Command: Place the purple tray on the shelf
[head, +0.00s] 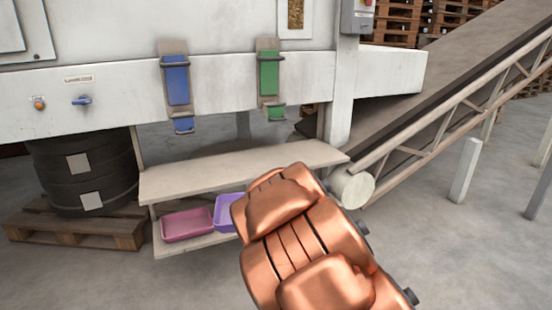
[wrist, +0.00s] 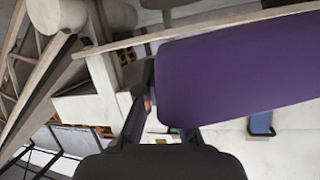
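A dark purple tray (wrist: 235,75) fills the right half of the wrist view, very close to the camera. My gripper (wrist: 165,112) has one finger along the tray's left edge and the other going behind its lower edge, so it appears shut on the tray. The exact contact is hidden. In the head view my copper arm covers the gripper and held tray. The shelf (head: 235,168) is a pale two-level rack below the machine; its upper board is bare where visible. A lavender tray (head: 226,208) stands on the lower board, partly hidden by my arm.
A pink tray (head: 187,225) sits left of the lavender tray on the lower board. A conveyor (head: 440,110) rises to the right of the shelf. Black tyre-like rings (head: 85,165) stand on a pallet (head: 75,230) at left. Blue and green latches hang above.

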